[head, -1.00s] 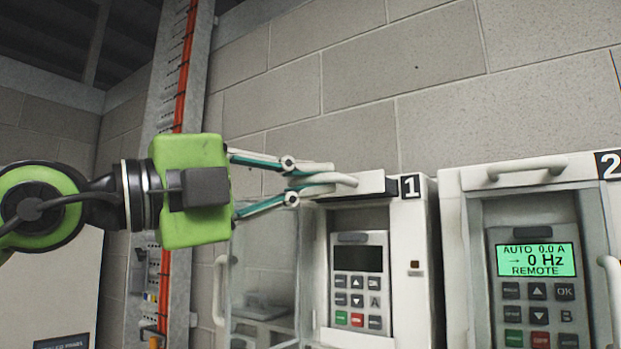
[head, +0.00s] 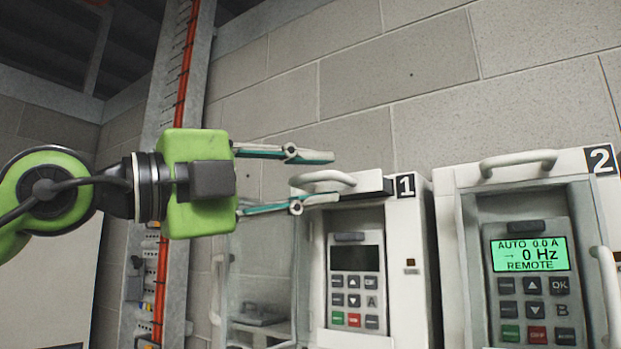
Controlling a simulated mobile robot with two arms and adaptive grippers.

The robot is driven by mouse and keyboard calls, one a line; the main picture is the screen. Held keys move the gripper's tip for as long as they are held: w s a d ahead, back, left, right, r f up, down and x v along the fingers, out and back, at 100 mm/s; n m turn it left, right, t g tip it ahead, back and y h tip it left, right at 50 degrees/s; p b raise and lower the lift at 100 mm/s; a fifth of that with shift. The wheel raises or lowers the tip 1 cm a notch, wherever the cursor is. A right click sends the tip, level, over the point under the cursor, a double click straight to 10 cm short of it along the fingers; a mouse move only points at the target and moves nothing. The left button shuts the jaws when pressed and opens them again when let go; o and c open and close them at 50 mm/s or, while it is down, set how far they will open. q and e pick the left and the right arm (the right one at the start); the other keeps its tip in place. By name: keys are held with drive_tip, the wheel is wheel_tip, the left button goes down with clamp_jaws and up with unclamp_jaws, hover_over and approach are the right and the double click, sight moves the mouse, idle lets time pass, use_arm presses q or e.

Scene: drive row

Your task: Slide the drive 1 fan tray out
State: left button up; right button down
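Drive 1 (head: 408,230) is a white cabinet with a "1" label, a dark display and a keypad. Its fan tray (head: 362,187) is at the top, with a pale bar handle (head: 322,177). The tray front appears to stand out a little from the cabinet, with a dark side showing. My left gripper (head: 336,178) is open, one finger above the handle and one below it in the picture. The lower finger overlaps the tray front. I cannot tell whether either finger touches. My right gripper is not in view.
Drive 2 (head: 449,240) stands to the right, its green display lit and its top handle (head: 518,162) level with its front. A clear door (head: 262,270) of drive 1 hangs open at the left. A metal column with red cable (head: 163,270) stands behind my arm.

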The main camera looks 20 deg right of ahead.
use_arm(q)
drive_tip(key=shift+a, duration=0.1)
drive_tip(key=v, duration=1.1)
drive_tip(key=shift+a, duration=0.4)
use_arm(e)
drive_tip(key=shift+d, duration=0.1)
use_arm(q)
drive_tip(key=shift+s+f, duration=0.1)
